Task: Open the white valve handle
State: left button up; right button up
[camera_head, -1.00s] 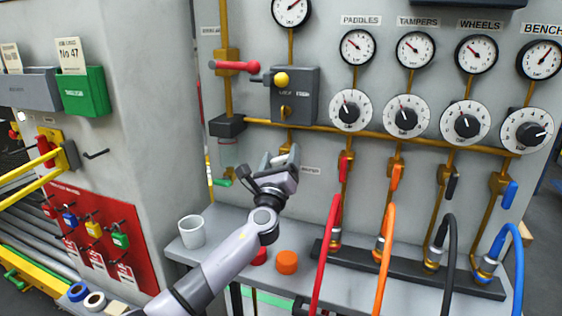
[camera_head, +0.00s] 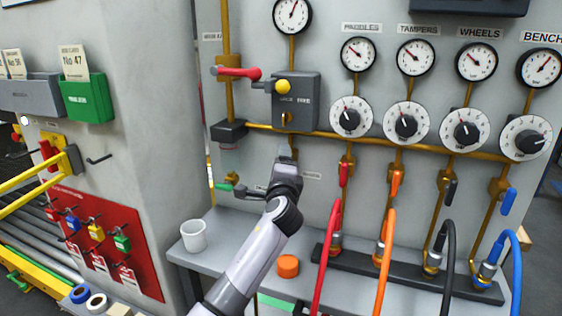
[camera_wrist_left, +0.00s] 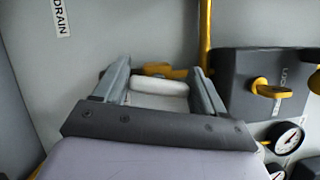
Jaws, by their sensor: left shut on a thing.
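The white valve handle (camera_wrist_left: 162,88) lies between the fingers of my left gripper (camera_wrist_left: 158,80) in the left wrist view, with brass pipework behind it. In the head view my left gripper (camera_head: 286,160) is at the grey panel below the brass pipe and hides the handle. The gripper is shut on the white handle. My right gripper is in neither view.
A grey lock box (camera_head: 297,101) with a yellow knob and a red lever (camera_head: 238,72) sit above the gripper. Red, orange, black and blue hoses stand to the right. A white cup (camera_head: 193,236) and an orange cap (camera_head: 288,266) rest on the shelf (camera_head: 225,262).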

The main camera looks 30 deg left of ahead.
pick_arm(q)
jog(key=shift+f+n+g+p, duration=0.1)
jog(key=shift+n+g+p, duration=0.4)
jog(key=shift+n, duration=0.6)
jog(key=o, duration=1)
jog(key=shift+c, duration=0.2)
jog(key=v, duration=0.7)
jog(key=shift+s, duration=0.1)
